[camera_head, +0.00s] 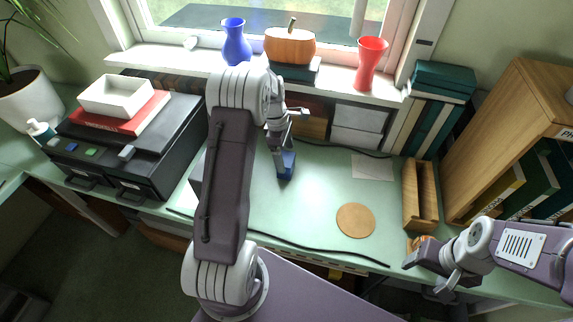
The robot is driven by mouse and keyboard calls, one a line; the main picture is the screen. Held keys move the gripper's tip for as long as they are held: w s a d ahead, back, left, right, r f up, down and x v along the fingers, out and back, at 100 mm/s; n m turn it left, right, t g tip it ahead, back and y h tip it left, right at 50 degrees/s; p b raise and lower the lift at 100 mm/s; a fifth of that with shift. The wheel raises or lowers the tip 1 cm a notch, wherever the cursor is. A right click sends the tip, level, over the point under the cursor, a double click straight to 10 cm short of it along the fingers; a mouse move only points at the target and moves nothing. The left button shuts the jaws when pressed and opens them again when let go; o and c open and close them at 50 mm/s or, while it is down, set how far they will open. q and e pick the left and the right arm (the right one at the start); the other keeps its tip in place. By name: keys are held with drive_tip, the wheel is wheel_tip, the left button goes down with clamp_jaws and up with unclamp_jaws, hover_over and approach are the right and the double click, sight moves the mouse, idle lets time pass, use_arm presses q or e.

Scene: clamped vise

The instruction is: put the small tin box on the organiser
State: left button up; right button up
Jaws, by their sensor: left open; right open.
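A small dark-blue box-like thing (287,167), which may be the tin box, is on the green desk just below my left gripper (284,150). My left gripper is open and points down close over it; I cannot tell whether they touch. The black drawer unit (108,150), which looks like the organiser, stands at the left of the desk. A red book (133,122) and a white tray (116,95) lie on it, with small coloured pieces along its front. My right gripper (424,258) is open at the desk's front right, close to a small orange-brown thing (416,243).
A round cork mat (355,220), a paper sheet (372,167) and a long wooden tray (420,195) lie right of centre. Dark cables cross the desk. A blue vase (236,44), pumpkin (290,46) and red vase (369,62) stand at the window. My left arm hides some desk.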

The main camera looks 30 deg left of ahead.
sight(285, 159)
use_arm(q)
drive_tip(key=f, duration=0.5)
drive_tip(key=shift+w+d+f, duration=0.1)
drive_tip(key=shift+d+f, duration=0.2)
drive_tip(key=shift+w+f, duration=0.15)
drive_tip(key=shift+f, duration=0.1)
drive_tip(key=c, duration=1.6)
drive_tip(key=r, duration=0.4)
drive_tip(key=shift+d+r, duration=0.2)
drive_tip(key=shift+r, duration=0.15)
drive_tip(key=s+d+r, duration=0.3)
drive_tip(key=d+r, duration=0.3)
drive_tip(key=d, duration=0.4)
drive_tip(key=shift+s+d+r, duration=0.2)
drive_tip(key=shift+s+d, duration=0.1)
drive_tip(key=shift+d, duration=0.1)
